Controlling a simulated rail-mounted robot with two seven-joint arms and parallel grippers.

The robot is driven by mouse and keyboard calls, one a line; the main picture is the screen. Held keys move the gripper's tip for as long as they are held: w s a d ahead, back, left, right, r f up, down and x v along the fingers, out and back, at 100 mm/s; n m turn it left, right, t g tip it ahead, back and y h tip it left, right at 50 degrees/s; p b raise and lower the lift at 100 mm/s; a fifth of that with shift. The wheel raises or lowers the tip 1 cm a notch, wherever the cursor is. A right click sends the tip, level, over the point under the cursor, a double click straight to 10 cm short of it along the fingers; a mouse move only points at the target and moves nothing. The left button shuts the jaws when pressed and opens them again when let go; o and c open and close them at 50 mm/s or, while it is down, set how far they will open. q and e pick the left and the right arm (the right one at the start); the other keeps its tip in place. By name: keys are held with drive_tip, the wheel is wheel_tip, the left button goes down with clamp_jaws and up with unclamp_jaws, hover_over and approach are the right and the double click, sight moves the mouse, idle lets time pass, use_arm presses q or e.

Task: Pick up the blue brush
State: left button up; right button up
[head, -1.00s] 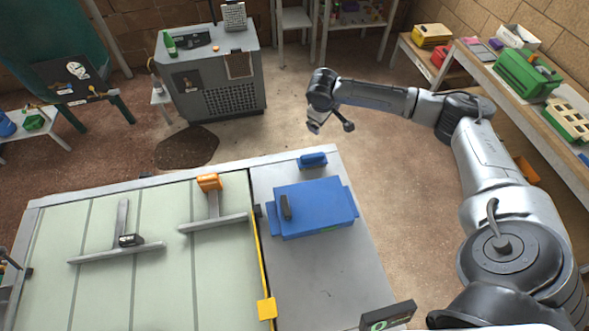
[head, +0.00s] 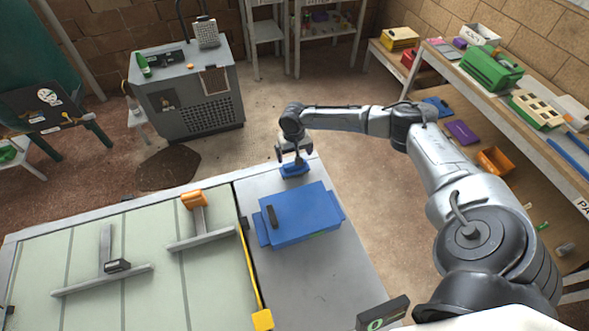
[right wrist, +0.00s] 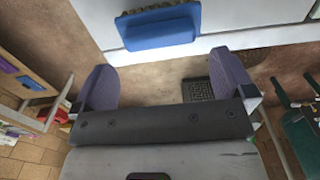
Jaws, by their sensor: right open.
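The blue brush (head: 294,169) lies at the far edge of the grey table end, beyond the blue box. It also shows at the top of the right wrist view (right wrist: 160,28), with a dark strip along its far side. My right gripper (head: 291,158) is over the brush in the head view and partly covers it. In the right wrist view its two fingers (right wrist: 163,80) are wide apart and empty, with the brush ahead of the tips. I cannot tell whether they touch it. My left gripper is not in view.
The blue box (head: 300,215) with a dark handle sits close in front of the brush. An orange-handled T-shaped tool (head: 197,220) and a grey one (head: 105,270) lie on the pale table surface (head: 150,300). A grey machine cabinet (head: 190,95) stands beyond open floor.

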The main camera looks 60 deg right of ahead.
drive_tip(key=shift+s+f, duration=0.1)
drive_tip(key=shift+f, duration=3.05)
drive_tip(key=shift+c, duration=0.2)
drive_tip(key=c, duration=0.6)
drive_tip(key=shift+r, duration=0.1)
drive_tip(key=shift+c, duration=0.2)
drive_tip(key=shift+r, duration=0.55)
drive_tip(key=r, duration=0.2)
drive_tip(key=s+r, duration=0.1)
drive_tip(key=shift+s+d+r, duration=0.15)
drive_tip(key=shift+d+r, duration=0.05)
drive_tip(key=shift+r, duration=0.15)
drive_tip(key=s+d+r, duration=0.1)
drive_tip(key=s+r, duration=0.5)
drive_tip(key=s, duration=0.4)
drive_tip(key=shift+d, duration=0.3)
